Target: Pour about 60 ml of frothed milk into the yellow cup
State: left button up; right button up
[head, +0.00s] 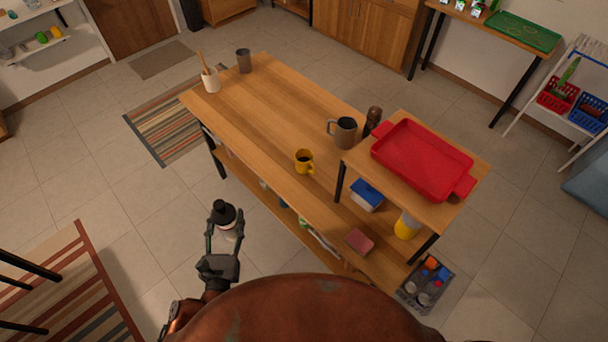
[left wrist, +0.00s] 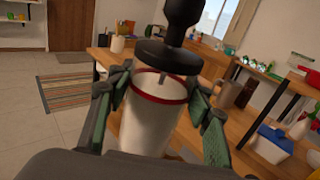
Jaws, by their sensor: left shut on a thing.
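The yellow cup (head: 304,161) stands upright on the wooden table near its front edge; I cannot make it out in the left wrist view. My left gripper (head: 225,232) is shut on a white frother with a black lid and knob (head: 224,213). In the left wrist view the frother (left wrist: 155,110) sits between the fingers, looks about upright, and shows a red band under its lid. The gripper is off the table's front side, left of and nearer than the cup, and apart from it. The frother's contents are hidden. My right gripper is not in view.
A grey pitcher (head: 345,132) stands behind and right of the cup, by a dark grinder (head: 373,117). A raised shelf with a red tray (head: 420,160) is at the right. A utensil crock (head: 211,80) and grey tumbler (head: 244,61) stand far left. The table's left half is mostly clear.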

aim_at(303, 157)
jog(key=k, duration=0.4)
jog(key=u, duration=0.55)
jog(key=i, duration=0.9)
jog(key=z, duration=1.5)
